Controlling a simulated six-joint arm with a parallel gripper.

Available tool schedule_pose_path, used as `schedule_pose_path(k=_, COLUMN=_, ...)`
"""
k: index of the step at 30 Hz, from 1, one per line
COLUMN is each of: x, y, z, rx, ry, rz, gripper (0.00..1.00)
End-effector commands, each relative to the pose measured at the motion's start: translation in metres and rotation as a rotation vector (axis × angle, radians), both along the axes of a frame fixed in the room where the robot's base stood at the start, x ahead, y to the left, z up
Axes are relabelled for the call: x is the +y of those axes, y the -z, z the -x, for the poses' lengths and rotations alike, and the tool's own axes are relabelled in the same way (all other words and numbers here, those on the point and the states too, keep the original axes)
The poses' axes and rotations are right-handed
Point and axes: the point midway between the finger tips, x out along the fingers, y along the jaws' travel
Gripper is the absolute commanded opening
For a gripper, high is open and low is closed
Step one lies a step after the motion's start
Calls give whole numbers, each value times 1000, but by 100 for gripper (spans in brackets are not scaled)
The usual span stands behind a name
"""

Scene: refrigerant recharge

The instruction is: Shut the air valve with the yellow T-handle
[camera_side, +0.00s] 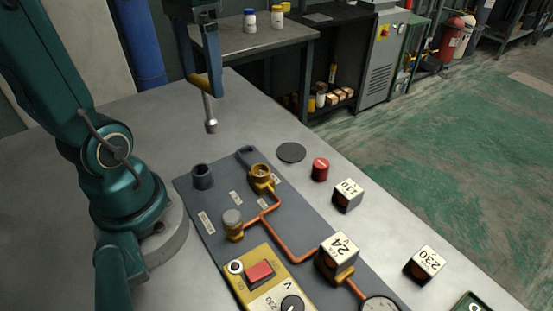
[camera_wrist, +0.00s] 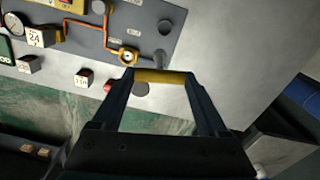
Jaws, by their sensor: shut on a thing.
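My gripper (camera_side: 203,84) is shut on the yellow T-handle (camera_side: 199,82), which is held in the air. Its grey shaft (camera_side: 208,106) hangs down, slightly tilted, with the socket end (camera_side: 211,126) free. In the wrist view, the yellow bar (camera_wrist: 160,76) spans between the two fingertips (camera_wrist: 159,79). An open-topped brass valve fitting (camera_side: 261,175) sits on the grey panel (camera_side: 219,208) at the end of an orange pipe. It also shows in the wrist view (camera_wrist: 128,57). The T-handle is apart from it, above and behind it in the side view.
A dark round holder (camera_side: 203,176) stands empty on the panel's left. A second brass fitting (camera_side: 233,226) has a grey top. A red cap (camera_side: 320,169), a black disc (camera_side: 291,152) and blocks marked 210 (camera_side: 348,194) and 230 (camera_side: 424,263) lie on the table. A block marked 24 (camera_side: 338,247) sits on the panel.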

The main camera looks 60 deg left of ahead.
Motion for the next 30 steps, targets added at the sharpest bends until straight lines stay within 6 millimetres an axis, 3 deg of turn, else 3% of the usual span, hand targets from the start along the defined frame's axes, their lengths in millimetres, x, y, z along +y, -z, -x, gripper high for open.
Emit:
schedule_pose_path(k=3, x=-16, y=2, z=-24, rx=3, ry=19, rz=2, gripper=23)
schedule_pose_path(k=9, x=-49, y=10, z=-50, rx=2, ry=104, rz=0, gripper=23)
schedule_pose_path(k=16, x=-69, y=19, z=-53, rx=0, ry=199, rz=0, gripper=23)
schedule_pose_path(k=30, x=-70, y=53, z=-53, rx=2, ry=205, rz=1, gripper=23)
